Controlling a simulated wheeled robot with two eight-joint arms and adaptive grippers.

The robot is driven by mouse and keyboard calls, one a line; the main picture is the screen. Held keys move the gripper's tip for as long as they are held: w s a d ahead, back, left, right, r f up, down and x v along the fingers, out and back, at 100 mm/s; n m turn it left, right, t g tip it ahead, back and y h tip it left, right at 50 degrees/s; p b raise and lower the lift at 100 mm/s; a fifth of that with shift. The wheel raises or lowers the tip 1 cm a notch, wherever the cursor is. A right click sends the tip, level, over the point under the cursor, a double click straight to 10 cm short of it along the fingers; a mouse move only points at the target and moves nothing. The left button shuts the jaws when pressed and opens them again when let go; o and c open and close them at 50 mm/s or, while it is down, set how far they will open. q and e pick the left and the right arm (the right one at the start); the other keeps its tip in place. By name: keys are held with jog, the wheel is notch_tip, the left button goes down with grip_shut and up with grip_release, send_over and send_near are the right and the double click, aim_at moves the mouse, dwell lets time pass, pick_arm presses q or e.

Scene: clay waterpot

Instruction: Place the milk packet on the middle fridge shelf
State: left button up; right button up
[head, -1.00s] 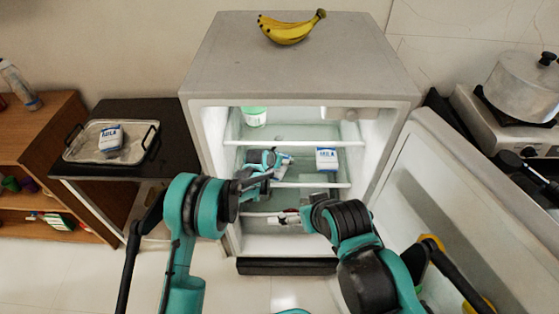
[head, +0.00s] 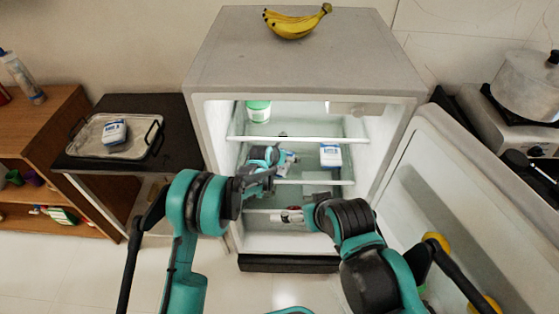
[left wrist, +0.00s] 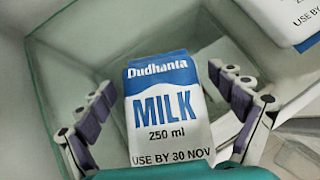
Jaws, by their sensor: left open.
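A blue and white milk packet (left wrist: 168,110) lies label up between the spread fingers of my left gripper (left wrist: 160,80) in the left wrist view. The fingers show gaps to it on both sides. In the head view, my left gripper (head: 284,158) is inside the open fridge (head: 300,60) at the middle shelf (head: 315,182), mostly hiding this packet. A second milk packet (head: 330,155) sits to the right on that shelf; its corner shows in the left wrist view (left wrist: 285,18). My right gripper (head: 290,216) is lower, before the fridge's lower part; its fingers are too small to read.
A third milk packet (head: 114,133) lies on a metal tray (head: 88,145) on the dark table at left. A green-lidded container (head: 258,111) stands on the top shelf. Bananas (head: 295,22) lie on the fridge top. The open fridge door (head: 450,190) stands at right.

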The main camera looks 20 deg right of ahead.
aim_at(273, 175)
pick_arm(q)
jog(key=shift+p+v, duration=0.7)
jog(key=shift+v, duration=0.4)
jog(key=s+a+p, duration=0.1)
jog(key=s+a, duration=0.3)
jog(key=s, duration=0.1)
jog(key=s+a+p, duration=0.1)
jog(key=s+a, duration=0.1)
jog(key=s, duration=0.1)
jog(key=shift+a+f+p, duration=0.2)
jog(key=shift+a+p, duration=0.05)
jog(key=shift+p, duration=0.05)
jog(key=shift+s+a, duration=0.3)
jog(key=shift+s, duration=0.15)
jog(key=shift+f, duration=0.1)
